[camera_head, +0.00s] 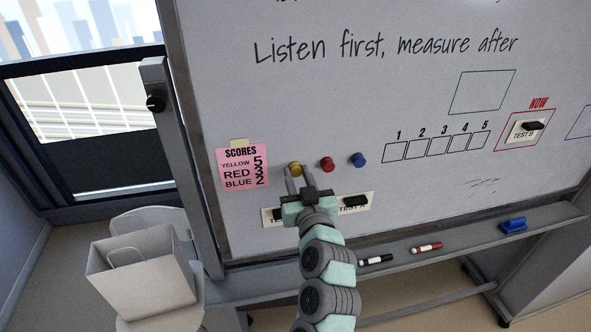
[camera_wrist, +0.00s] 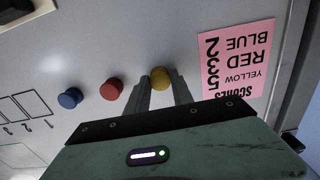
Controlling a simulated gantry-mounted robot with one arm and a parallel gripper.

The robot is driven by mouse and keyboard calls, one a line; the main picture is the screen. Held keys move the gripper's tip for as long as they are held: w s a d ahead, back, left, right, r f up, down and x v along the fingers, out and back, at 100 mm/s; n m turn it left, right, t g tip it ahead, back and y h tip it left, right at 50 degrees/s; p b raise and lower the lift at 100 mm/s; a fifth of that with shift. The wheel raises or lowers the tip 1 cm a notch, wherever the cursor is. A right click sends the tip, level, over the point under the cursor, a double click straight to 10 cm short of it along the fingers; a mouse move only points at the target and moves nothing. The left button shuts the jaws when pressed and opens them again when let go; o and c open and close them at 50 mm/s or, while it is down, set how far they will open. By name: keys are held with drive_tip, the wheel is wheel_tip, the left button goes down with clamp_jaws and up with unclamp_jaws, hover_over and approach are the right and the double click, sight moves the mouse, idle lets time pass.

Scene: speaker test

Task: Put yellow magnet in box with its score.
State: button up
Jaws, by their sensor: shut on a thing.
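The yellow magnet (camera_head: 295,168) is on the whiteboard, right of the pink score note (camera_head: 243,168). The note reads yellow 5, red 3, blue 2. My gripper (camera_head: 294,174) is at the yellow magnet with its fingers shut on it; the magnet (camera_wrist: 160,78) also shows at the fingertips in the wrist view. The magnet is at or very close to the board; I cannot tell if it touches. A row of boxes numbered 1 to 5 is drawn to the right, and box 5 (camera_head: 478,140) is at its right end. It looks empty.
The red magnet (camera_head: 327,164) and blue magnet (camera_head: 358,159) sit right of my gripper. Test cards with black clips are below, partly behind my gripper; another card (camera_head: 522,135) is in the red NOW frame. The ledge (camera_head: 450,254) holds markers and a blue eraser (camera_head: 513,225).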

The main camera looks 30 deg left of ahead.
clamp_jaws()
drive_tip(key=shift+f+b, duration=0.1)
drive_tip(key=shift+b, duration=0.4)
drive_tip(key=shift+r, duration=0.2)
drive_tip(key=shift+s+d, duration=0.2)
drive_tip(key=b+v, duration=0.2)
drive_tip(key=v, duration=0.4)
drive_tip(key=shift+s, duration=0.2)
idle(1.1)
drive_tip(key=shift+d+f, duration=0.15)
